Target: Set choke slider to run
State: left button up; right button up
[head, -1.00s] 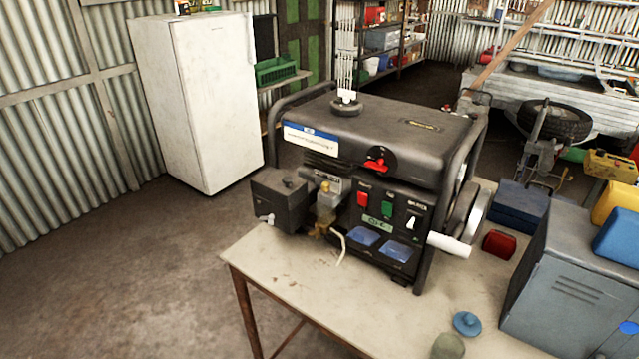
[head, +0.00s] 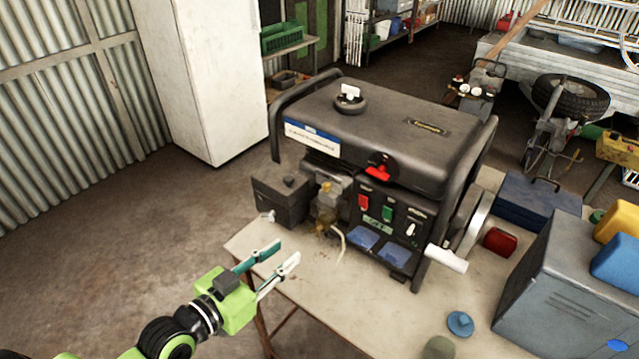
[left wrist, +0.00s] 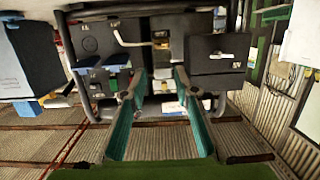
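The black generator (head: 385,150) stands on a pale worktable. A small whitish lever (head: 267,215) sticks out of the black box at its left front; it may be the choke slider, but I cannot read its marking. In the left wrist view, the generator looks upside down, and the lever (left wrist: 222,57) shows on the black box at right. My left gripper (head: 280,256) is open and empty, in front of the generator and below the lever, apart from it. Its two teal-lined fingers (left wrist: 160,76) point at the generator's front. My right gripper is out of view.
A white pull cord (head: 341,243) hangs at the front, and a white grip (head: 446,259) juts from the right side. A blue knobbed lid (head: 460,323) and a grey metal cabinet (head: 560,290) occupy the table's right. The table's front left (head: 310,290) is clear.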

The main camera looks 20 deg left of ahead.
pick_arm(q)
jog(key=t, duration=0.2)
send_near(325, 188)
jog(key=shift+h, duration=0.4)
jog(key=p+x, duration=0.1)
jog(key=x, duration=0.1)
jog(key=p+x, duration=0.1)
jog(key=x, duration=0.1)
jog(key=p+x, duration=0.1)
jog(key=x, duration=0.1)
jog(key=shift+w+a+p, duration=0.15)
jog(key=shift+w+p, duration=0.2)
jog(key=shift+w, duration=0.05)
jog(key=shift+x, duration=0.8)
jog(key=shift+f, duration=0.1)
jog(key=shift+c, duration=0.4)
